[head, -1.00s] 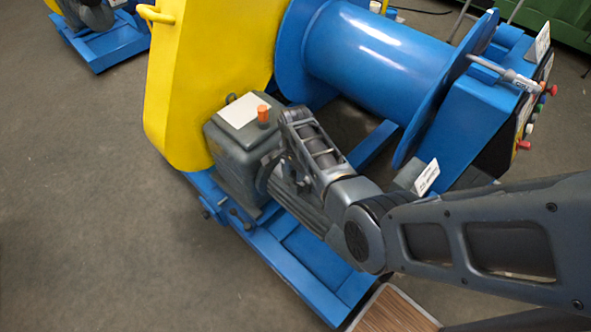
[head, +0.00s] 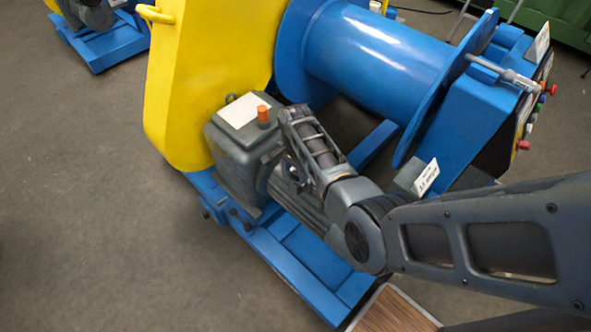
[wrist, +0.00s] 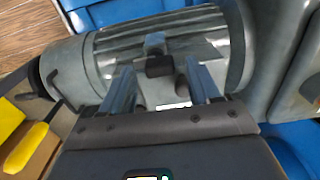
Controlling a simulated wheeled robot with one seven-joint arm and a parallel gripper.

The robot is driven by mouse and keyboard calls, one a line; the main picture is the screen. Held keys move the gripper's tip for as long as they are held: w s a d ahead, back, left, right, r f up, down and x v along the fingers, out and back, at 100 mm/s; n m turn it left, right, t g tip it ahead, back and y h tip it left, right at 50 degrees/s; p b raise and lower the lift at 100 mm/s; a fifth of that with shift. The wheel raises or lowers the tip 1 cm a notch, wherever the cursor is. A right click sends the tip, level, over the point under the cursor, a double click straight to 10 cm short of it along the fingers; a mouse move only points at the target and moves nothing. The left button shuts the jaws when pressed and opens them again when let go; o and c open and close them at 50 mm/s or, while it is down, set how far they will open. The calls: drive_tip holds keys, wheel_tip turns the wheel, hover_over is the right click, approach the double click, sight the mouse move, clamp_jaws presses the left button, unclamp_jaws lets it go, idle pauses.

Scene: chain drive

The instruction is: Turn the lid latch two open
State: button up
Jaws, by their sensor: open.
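In the wrist view my gripper (wrist: 162,82) is open, with one finger on each side of a small dark block (wrist: 158,66) with a grey tab above it. This block may be a lid latch, but I cannot tell which one. It sits on a pale plate on the grey finned motor (wrist: 110,62). The fingers look apart from the block, and their lower parts hide some of the plate. In the head view my arm reaches down over the motor (head: 300,205), and my forearm hides the latch area.
The grey gearbox (head: 240,155) with an orange plug (head: 263,115) adjoins the motor. A yellow guard (head: 200,80) stands behind it, and a blue drum (head: 365,60) is at the right. In the wrist view a yellow-handled item (wrist: 28,148) lies at lower left.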

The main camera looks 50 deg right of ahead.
sight(296, 174)
wheel_tip(296, 174, up, 7)
drive_tip(key=shift+r+p, duration=0.15)
drive_tip(key=shift+p, duration=0.15)
idle(0.5)
drive_tip(key=s+d+f+n+t+h, duration=0.1)
drive_tip(key=s+f+n+t+h, duration=0.3)
drive_tip(key=s, duration=0.7)
drive_tip(key=s+a+r+n+t, duration=0.1)
drive_tip(key=s+a+n+t, duration=0.3)
drive_tip(key=s, duration=0.5)
drive_tip(key=s+a+r+n+t+y, duration=0.1)
drive_tip(key=s+a+r+n+t, duration=0.1)
drive_tip(key=r, duration=0.7)
drive_tip(key=s+a+r+n+t+y, duration=0.1)
drive_tip(key=s+a+r+n+t, duration=0.1)
drive_tip(key=s+a+r+n, duration=0.2)
drive_tip(key=s+a+r+n+t+y, duration=0.2)
drive_tip(key=s+a+r, duration=0.5)
drive_tip(key=s+r, duration=0.4)
wheel_tip(296, 174, up, 6)
drive_tip(key=shift+a+f+n+t, duration=0.25)
drive_tip(key=shift+a+n+t, duration=0.2)
drive_tip(key=shift+n, duration=0.65)
